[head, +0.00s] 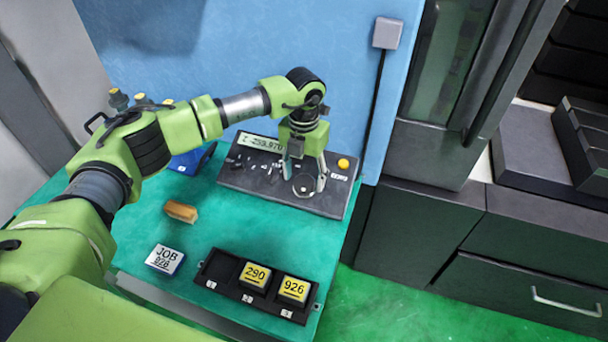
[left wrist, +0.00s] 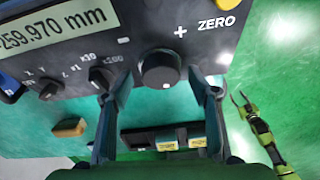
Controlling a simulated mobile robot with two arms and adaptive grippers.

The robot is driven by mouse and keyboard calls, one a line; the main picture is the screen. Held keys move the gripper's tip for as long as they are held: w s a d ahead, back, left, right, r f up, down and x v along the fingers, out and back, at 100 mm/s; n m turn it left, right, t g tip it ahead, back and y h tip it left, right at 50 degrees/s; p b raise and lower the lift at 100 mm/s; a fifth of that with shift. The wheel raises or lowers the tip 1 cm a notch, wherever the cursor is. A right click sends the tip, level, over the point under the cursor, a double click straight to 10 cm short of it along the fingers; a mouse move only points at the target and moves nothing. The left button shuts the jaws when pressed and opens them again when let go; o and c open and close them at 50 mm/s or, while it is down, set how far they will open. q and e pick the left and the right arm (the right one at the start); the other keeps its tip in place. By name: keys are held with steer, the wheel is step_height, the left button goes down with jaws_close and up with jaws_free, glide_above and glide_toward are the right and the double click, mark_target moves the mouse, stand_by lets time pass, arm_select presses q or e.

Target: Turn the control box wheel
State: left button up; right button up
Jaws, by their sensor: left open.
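The dark control box (head: 240,182) lies on the green table against the blue wall. Its display (left wrist: 55,28) reads 259.970 mm, with a minus sign hard to make out. The round black wheel (left wrist: 160,70) has a white mark and sits between smaller knobs and the ZERO label. My left gripper (head: 304,183) is open above the box, pointing down, with one finger on each side of the wheel. I cannot tell whether the fingers touch it. My right gripper (left wrist: 240,99) shows small in the left wrist view, empty, its fingers apart.
A black tray (head: 220,268) holds yellow blocks 290 (head: 255,275) and 926 (head: 294,289); its left slot is empty. A JOB 926 sign (head: 165,259) and a tan block (head: 181,211) lie left of it. Dark cabinets (head: 420,230) stand right.

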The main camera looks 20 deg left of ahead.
arm_select(q)
steer(key=shift+f, duration=0.75)
steer(key=c, duration=1)
